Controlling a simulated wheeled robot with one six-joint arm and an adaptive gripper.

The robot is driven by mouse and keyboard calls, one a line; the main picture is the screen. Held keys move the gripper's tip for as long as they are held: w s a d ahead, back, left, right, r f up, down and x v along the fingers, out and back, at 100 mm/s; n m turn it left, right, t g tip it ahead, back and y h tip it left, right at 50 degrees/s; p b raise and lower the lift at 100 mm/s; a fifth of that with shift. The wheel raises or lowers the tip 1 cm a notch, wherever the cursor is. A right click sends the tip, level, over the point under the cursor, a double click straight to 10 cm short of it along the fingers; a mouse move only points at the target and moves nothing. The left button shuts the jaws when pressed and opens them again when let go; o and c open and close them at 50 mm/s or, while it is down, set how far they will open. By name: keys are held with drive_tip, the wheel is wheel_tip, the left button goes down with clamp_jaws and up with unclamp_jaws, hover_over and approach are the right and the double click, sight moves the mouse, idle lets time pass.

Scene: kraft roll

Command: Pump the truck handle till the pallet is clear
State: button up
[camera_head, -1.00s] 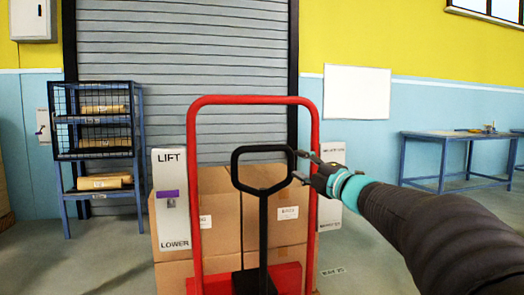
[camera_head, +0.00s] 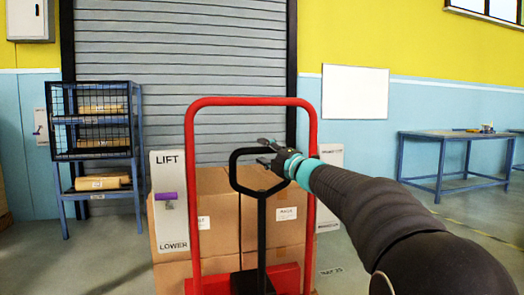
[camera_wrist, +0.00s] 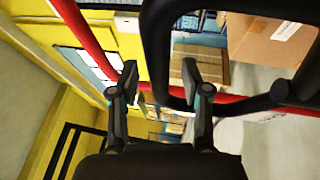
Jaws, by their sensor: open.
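The black truck handle (camera_head: 235,172), a closed loop on a black post (camera_head: 262,230), stands upright inside the red truck frame (camera_head: 190,200). My gripper (camera_head: 268,150) is open at the top right of the loop. In the wrist view the black handle bar (camera_wrist: 155,45) shows between and beyond the open fingers of my gripper (camera_wrist: 160,80); contact cannot be told. A panel marked LIFT and LOWER (camera_head: 169,225) with a purple-tipped lever (camera_head: 166,196) stands left of the frame. Brown cartons (camera_head: 220,205) sit behind the frame. The pallet's underside is hidden.
A blue shelf rack (camera_head: 105,170) with wrapped rolls stands at the left. A blue workbench (camera_head: 450,136) stands at the right wall. A grey shutter (camera_head: 185,45) closes the back. The floor at the right (camera_head: 430,235) is clear.

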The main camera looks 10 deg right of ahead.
drive_tip(key=shift+x, duration=0.8)
drive_tip(key=shift+c, duration=0.2)
clamp_jaws()
